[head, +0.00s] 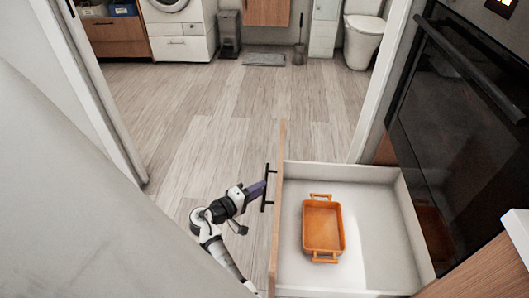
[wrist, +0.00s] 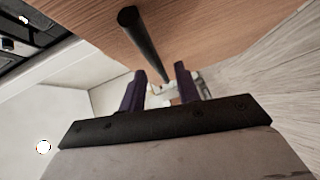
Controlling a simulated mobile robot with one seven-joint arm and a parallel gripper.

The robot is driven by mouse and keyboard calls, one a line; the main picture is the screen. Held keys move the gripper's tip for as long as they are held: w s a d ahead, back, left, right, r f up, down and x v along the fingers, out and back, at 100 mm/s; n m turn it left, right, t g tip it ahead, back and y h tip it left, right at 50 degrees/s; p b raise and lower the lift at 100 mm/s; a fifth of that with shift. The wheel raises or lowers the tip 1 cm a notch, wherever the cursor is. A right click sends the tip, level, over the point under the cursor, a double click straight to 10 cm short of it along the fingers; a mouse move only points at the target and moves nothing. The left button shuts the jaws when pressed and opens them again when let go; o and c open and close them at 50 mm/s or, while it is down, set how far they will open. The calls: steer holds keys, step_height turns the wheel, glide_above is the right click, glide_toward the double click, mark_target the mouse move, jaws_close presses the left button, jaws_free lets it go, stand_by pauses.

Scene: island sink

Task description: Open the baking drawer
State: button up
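The baking drawer (head: 375,255) is pulled well out below the oven in the head view, its white inside exposed. An orange baking dish with two handles (head: 323,226) lies in it. The wooden drawer front faces left and carries a black bar handle (head: 264,206). My gripper (head: 264,186) is at this handle, outside the drawer. In the wrist view, the two purple fingers of my gripper (wrist: 160,72) stand apart. The black handle bar (wrist: 140,38) runs down towards the gap between them. I cannot tell whether either finger touches it.
The dark oven door (head: 460,125) rises at the right beside the drawer. A pale wall (head: 70,190) fills the left foreground. Wooden floor (head: 230,125) is clear through the doorway, with a washing machine (head: 170,8) and toilet (head: 363,38) far back.

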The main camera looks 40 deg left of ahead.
steer(key=p+v, duration=0.1)
steer(key=v, duration=0.9)
steer(key=shift+s+p, duration=0.15)
steer(key=shift+p, duration=0.2)
steer(key=shift+a, duration=0.1)
